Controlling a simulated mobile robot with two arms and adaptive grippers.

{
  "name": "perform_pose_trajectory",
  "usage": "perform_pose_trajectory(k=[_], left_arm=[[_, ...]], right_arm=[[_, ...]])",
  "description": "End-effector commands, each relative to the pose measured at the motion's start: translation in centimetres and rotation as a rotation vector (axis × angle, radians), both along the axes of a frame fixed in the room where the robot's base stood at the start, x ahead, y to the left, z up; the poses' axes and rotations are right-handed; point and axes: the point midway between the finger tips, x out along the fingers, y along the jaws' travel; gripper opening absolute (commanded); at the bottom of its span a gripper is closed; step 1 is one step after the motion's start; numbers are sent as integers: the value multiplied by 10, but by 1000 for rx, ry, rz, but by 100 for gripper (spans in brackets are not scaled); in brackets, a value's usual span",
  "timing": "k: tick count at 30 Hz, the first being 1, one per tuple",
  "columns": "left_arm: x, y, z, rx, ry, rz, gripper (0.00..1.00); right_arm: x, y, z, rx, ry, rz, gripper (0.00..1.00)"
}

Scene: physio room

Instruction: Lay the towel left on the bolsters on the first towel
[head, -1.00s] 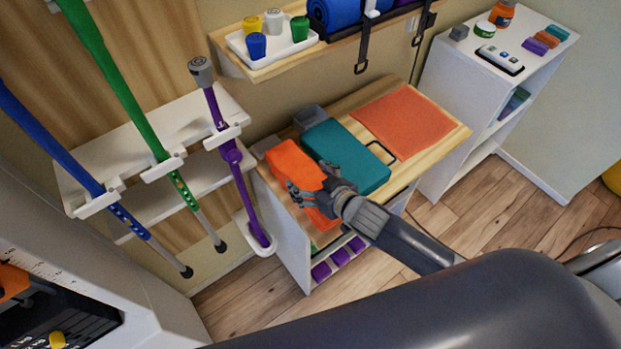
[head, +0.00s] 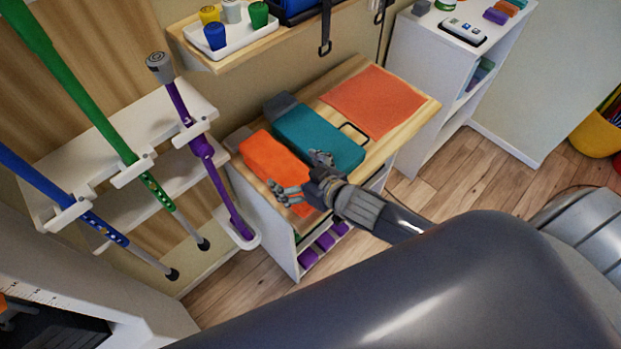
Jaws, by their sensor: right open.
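A flat coral towel (head: 375,101) lies spread at the back right of the wooden cabinet top (head: 415,108). A teal block (head: 318,138), which looks like a bolster, lies left of it. An orange block (head: 268,158), also bolster-like, lies further left. I cannot tell whether a separate towel covers either block. My right gripper (head: 303,177) is open, its fingers spread over the front ends of the two blocks. It appears empty; whether it touches them is unclear. The gripper and wrist hide part of the blocks' front ends. My left gripper is not in view.
A grey block (head: 279,104) sits behind the teal one, and a dark loop handle (head: 353,133) beside it. Canes hang on a white rack (head: 140,130) at left. A shelf with a cup tray (head: 232,40) overhangs behind; a white shelf unit (head: 425,60) stands right.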

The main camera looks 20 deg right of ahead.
Motion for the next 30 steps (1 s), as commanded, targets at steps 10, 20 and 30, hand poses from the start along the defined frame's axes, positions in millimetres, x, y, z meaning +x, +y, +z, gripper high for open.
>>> perform_pose_trajectory(k=[10, 20, 30], left_arm=[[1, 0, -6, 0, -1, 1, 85], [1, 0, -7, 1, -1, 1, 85], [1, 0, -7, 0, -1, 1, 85]], right_arm=[[-54, -18, 29, -1, 3, 0, 97], [-66, -22, 38, -2, 1, 0, 97], [-66, -22, 38, -2, 1, 0, 97]])
